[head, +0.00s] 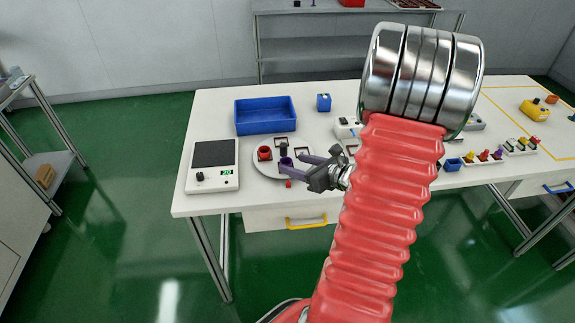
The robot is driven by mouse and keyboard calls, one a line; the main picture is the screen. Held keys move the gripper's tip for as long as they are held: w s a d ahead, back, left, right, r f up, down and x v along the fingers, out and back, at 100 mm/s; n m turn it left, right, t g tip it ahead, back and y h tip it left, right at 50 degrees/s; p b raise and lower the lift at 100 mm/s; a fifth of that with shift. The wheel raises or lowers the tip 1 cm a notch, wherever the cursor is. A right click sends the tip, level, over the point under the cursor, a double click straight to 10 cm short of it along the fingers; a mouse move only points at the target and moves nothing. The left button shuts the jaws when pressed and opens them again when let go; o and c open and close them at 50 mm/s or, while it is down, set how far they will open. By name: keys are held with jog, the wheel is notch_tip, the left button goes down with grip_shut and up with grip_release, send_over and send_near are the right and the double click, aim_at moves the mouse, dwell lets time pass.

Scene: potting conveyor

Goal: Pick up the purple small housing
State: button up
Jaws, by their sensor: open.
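A small dark purple round piece (286,162), which looks like the purple small housing, sits on the round grey plate (262,168) near the table's left front. My gripper (294,161) reaches in from the right with its jaws open, and its fingertips are at this piece, seemingly one on each side. I cannot tell from this view whether they touch it. The fingers hide part of the plate's right side.
On the plate stand a red round housing (264,153) and dark square pieces. A small red piece (288,184) lies at its front edge. A scale (213,178) stands left, a blue bin (265,127) behind. Several small coloured parts lie farther right.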

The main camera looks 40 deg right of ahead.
aim_at(282, 161)
jog(key=shift+x, duration=1.65)
jog(key=shift+c, duration=0.7)
jog(key=c, duration=1)
jog(key=shift+o, duration=0.2)
notch_tip(282, 161, up, 10)
